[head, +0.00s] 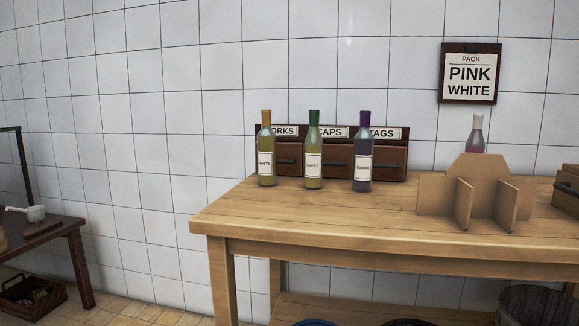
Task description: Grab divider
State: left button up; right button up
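The cardboard divider (481,176) stands upright on the wooden table (330,222) at the right. It has a tall back panel with cut corners and two smaller panels slotted across it, facing me. A bottle with a pale cap and pinkish contents (476,135) stands behind it, its lower part hidden by the divider. Neither of my grippers shows in the head view.
Three labelled bottles, with yellow (266,150), green (314,152) and purple (363,153) tops, stand before a drawer box (395,160). A brown box (568,190) sits right of the divider. A wall sign (469,74) reads PACK PINK WHITE. The table's front middle is clear.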

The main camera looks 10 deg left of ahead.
aim_at(480, 186)
jog(key=i+l, duration=0.1)
jog(key=l, duration=1.15)
jog(key=i+l, duration=0.15)
jog(key=l, duration=0.5)
